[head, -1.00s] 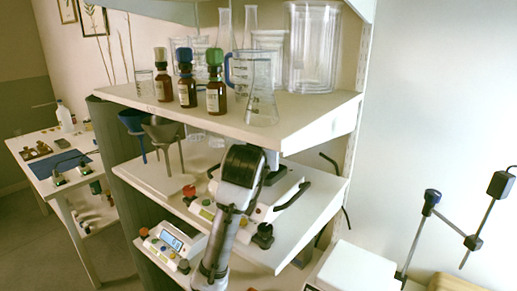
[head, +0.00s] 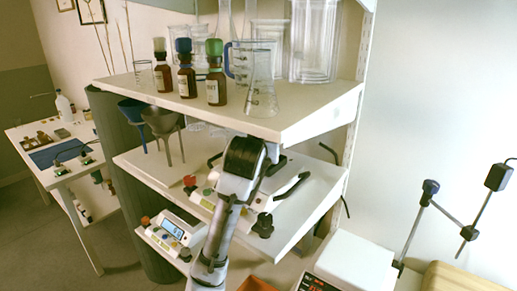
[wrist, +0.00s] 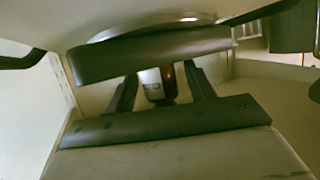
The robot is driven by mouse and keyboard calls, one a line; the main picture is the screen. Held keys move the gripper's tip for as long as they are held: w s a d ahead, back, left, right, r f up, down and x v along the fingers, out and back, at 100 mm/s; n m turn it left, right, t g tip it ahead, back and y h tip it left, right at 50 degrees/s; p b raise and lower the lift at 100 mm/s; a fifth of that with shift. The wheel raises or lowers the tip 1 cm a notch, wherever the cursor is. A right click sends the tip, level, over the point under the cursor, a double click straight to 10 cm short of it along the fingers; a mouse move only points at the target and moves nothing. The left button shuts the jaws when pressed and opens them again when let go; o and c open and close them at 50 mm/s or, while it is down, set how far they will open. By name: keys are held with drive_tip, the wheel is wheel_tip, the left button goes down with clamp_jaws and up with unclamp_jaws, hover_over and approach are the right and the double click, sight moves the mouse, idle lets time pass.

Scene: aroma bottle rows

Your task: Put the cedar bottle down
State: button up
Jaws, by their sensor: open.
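In the wrist view my gripper (wrist: 160,80) has its two dark fingers spread apart. A brown bottle with a pale label (wrist: 156,84) shows between and beyond them, with its upper part hidden; I cannot read its name. In the head view my arm reaches to the middle shelf, and its wrist hides the fingers and whatever is at them.
Clear glassware, including a flask (head: 262,85), crowds the top shelf (head: 150,92). Funnels on a stand (head: 163,130) and a white device (head: 290,187) occupy the middle shelf (head: 300,225). A device with a display (head: 175,230) sits lower left. A white side table (head: 50,175) stands at far left.

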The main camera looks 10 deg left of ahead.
drive_tip(key=shift+r, duration=0.2)
drive_tip(key=b+v, duration=0.2)
drive_tip(key=v, duration=1)
drive_tip(key=shift+s+f, duration=0.1)
